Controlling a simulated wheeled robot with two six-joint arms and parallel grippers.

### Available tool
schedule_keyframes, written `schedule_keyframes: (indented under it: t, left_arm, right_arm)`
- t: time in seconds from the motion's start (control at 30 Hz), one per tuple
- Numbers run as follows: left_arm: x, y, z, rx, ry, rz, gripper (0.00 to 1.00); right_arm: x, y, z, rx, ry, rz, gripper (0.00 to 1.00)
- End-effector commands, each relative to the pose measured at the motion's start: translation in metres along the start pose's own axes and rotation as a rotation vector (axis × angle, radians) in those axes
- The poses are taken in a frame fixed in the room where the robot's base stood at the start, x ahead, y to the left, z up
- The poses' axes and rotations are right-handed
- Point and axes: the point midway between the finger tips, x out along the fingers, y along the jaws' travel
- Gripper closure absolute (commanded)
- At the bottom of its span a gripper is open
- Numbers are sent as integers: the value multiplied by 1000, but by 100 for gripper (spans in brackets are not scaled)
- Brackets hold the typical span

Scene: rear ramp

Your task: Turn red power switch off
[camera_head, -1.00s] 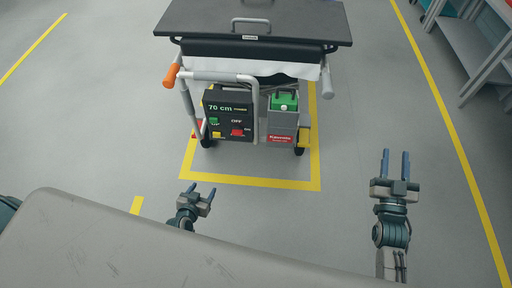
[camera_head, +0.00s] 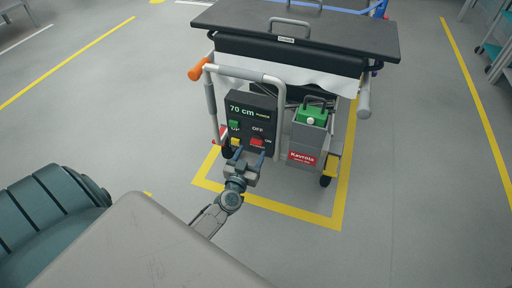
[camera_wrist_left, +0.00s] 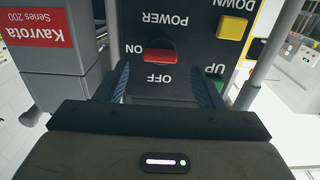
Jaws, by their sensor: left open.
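The red power switch (camera_head: 257,142) is on the front of a black control box (camera_head: 265,103) on the cart. In the left wrist view the red switch (camera_wrist_left: 160,55) appears upside down between the ON and OFF labels; I cannot tell its position for sure. My left gripper (camera_head: 250,155) is open, just in front of the box and slightly below the switch. In the left wrist view its fingers (camera_wrist_left: 158,70) stand on either side of the switch, with nothing between them. My right gripper is out of view.
A green up button (camera_head: 233,125) and a yellow down button (camera_head: 236,142) are left of the switch. A grey battery unit (camera_head: 305,135) with a green top stands on the right. A handle frame (camera_head: 245,75) surrounds the box. Yellow floor lines border the cart.

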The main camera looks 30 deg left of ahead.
Motion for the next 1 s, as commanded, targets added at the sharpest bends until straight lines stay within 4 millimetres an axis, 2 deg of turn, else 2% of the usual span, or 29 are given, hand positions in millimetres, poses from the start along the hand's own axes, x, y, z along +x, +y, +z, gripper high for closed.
schedule_keyframes:
  t: [0.1, 0.23, 0.4, 0.63, 0.67, 0.87, 0.9, 1.0]
  left_arm:
    - [22, 0, 1, 1, 2, -1, 38]
    - [37, 0, 1, 1, 1, 0, 38]
    - [46, 0, 1, 1, -1, 0, 38]
    - [46, 0, 1, 1, -1, 0, 38]
    - [46, 0, 1, 1, -1, 0, 40]
    - [46, 0, 1, 1, -1, 0, 79]
    - [46, 0, 1, 1, -1, 0, 83]
    - [46, 0, 1, -1, -1, 0, 83]
  right_arm:
    - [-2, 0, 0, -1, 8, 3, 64]
    - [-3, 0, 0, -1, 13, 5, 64]
    - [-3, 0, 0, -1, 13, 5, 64]
    - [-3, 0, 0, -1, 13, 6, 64]
    - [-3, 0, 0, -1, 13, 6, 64]
    - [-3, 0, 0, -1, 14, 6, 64]
    - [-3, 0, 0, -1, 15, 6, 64]
    - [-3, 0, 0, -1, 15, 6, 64]
